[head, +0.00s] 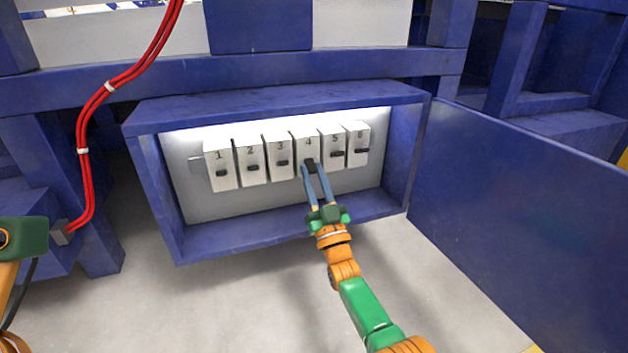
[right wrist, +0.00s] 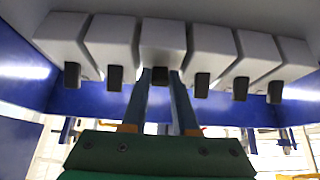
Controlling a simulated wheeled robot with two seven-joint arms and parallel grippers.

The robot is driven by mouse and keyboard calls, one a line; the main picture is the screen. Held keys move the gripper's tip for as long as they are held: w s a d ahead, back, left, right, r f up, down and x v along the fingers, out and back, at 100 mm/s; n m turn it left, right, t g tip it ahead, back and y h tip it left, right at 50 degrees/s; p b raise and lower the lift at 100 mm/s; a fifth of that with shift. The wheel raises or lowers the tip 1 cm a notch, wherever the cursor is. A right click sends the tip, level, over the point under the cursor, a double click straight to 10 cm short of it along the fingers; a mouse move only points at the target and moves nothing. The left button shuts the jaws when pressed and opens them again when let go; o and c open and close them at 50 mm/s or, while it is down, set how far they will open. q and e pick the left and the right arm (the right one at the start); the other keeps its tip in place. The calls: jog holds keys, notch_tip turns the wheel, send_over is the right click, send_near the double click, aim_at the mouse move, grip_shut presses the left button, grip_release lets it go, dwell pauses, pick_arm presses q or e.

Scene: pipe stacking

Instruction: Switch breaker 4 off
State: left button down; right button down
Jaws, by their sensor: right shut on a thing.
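Breaker 4 (head: 306,143) is a white block in a row of numbered breakers inside the open blue box. My right gripper (head: 311,168) reaches it from below, its two fingers shut on the dark switch lever of breaker 4. In the right wrist view the lever (right wrist: 160,76) shows between the fingertips (right wrist: 160,82), and breaker 4's block (right wrist: 162,40) is just above them. The lever is partly hidden by the fingers in the head view, and I cannot tell its setting. My left gripper is not seen; only part of my left arm shows at the left edge.
Breaker 3 (head: 278,146) and breaker 5 (head: 332,137) stand close on either side. The blue box (head: 157,182) has raised walls around the row. Its door (head: 520,215) hangs open at the right. Red cables (head: 86,170) run down the left. The grey floor in front is clear.

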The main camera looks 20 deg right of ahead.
dwell(0.3)
jog(key=c, duration=0.7)
grip_release()
jog(key=shift+s+p, duration=0.15)
jog(key=shift+p, duration=0.15)
jog(key=p+v, duration=0.3)
jog(key=v, duration=0.3)
jog(key=shift+s+f, duration=0.25)
jog(key=shift+f, duration=0.05)
